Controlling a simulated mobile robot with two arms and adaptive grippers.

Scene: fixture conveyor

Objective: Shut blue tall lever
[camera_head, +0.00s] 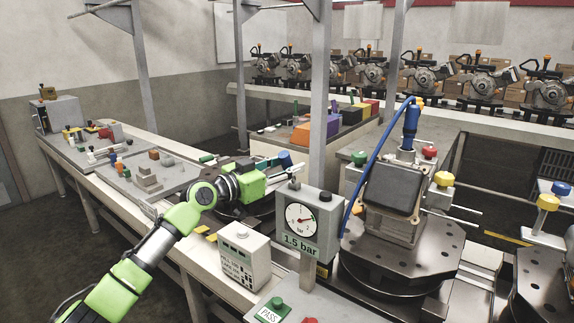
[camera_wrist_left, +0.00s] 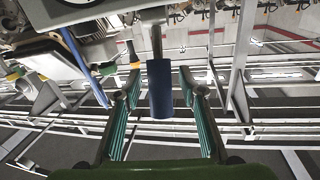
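The blue lever handle (camera_wrist_left: 160,88) is a blue cylinder on a metal rod, between the two fingers of my left gripper (camera_wrist_left: 161,96) in the left wrist view. Gaps show on both sides of the handle, so the fingers are open and not closed on it. The lever's base is largely hidden there by the gripper and post. My right gripper is not in view.
A gauge box (camera_head: 325,217) marked 1.5 bar and a grey post (camera_head: 319,100) stand close to the left gripper. A white control box (camera_head: 243,255) sits below the arm. A fixture with a blue hose (camera_head: 372,150) stands at right on a round table (camera_head: 400,264).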

